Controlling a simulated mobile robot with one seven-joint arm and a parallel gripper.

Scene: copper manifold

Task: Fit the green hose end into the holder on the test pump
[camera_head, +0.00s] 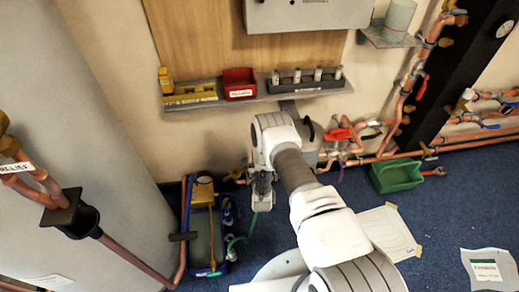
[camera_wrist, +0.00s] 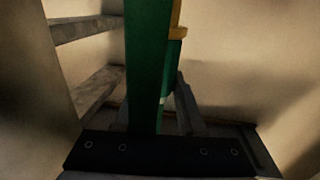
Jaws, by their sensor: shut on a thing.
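My gripper (camera_head: 263,201) hangs low beside the test pump (camera_head: 206,248), to its right in the head view. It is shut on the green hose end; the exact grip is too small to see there. The green hose (camera_head: 239,239) runs from below the gripper down and left to the pump's right side. In the wrist view a green upright length (camera_wrist: 146,60) fills the middle, with a yellow-orange part along its right edge. The pump is a dark tray-like body with a yellow lever. Its holder cannot be made out clearly; blue parts show on its right side.
A copper pipe (camera_head: 185,232) runs close along the pump's left side. A shelf (camera_head: 215,102) with a red bin (camera_head: 238,83) is on the wall above. A green crate (camera_head: 396,175) and paper sheet (camera_head: 384,235) lie right on the blue floor.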

